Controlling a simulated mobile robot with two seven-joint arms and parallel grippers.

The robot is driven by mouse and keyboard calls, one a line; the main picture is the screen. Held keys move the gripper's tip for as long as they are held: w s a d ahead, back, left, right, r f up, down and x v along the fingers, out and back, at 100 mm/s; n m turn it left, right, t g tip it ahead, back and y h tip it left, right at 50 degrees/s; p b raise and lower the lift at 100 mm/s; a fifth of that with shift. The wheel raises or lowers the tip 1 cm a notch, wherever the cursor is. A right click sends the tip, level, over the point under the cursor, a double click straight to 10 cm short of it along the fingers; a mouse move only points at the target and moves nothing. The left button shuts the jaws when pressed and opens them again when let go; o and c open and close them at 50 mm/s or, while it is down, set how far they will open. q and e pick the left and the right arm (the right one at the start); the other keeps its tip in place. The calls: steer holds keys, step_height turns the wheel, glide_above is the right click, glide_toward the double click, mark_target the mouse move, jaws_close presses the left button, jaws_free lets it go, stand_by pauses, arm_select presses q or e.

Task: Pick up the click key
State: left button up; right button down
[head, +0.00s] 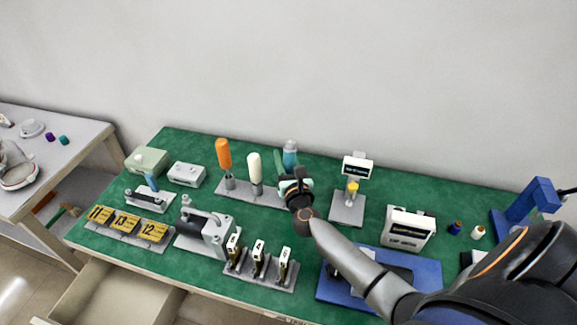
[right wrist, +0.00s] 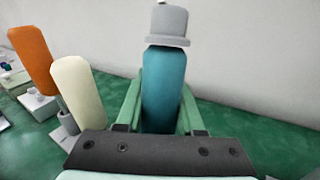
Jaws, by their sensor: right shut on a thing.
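A teal-handled key (head: 290,155) with a grey cap stands upright at the right end of a grey rack (head: 235,194). In the right wrist view the key (right wrist: 164,90) fills the gap between the fingers. My right gripper (head: 288,169) is shut around its handle, with green fingers on both sides; they also show in the right wrist view (right wrist: 162,112). The key's lower end is hidden by the gripper, so I cannot tell whether it still sits in the rack. An orange-handled tool (head: 224,155) and a white-handled tool (head: 255,170) stand to its left.
A scale-like display stand (head: 347,208) stands just right of the gripper. A white display box (head: 408,230) and a blue mat (head: 335,290) lie under or beside my arm. A grey pump block (head: 212,232) and numbered yellow tags (head: 126,223) are at front left. The back right of the green table is mostly clear.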

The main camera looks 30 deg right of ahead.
steer(key=shift+r, duration=0.1)
step_height(320, 180, up, 5)
steer(key=p, duration=0.3)
steer(key=r+b+v, duration=0.2)
steer(key=b+v, duration=0.1)
steer(key=v, duration=1.5)
arm_select(q)
steer(key=shift+c, duration=0.8)
arm_select(e)
steer(key=w+a+r+n+t+y, duration=0.1)
steer(key=a+r+n+y, duration=0.3)
steer(key=a+r+y, duration=0.2)
steer(key=a, duration=0.2)
steer(key=shift+a, duration=0.4)
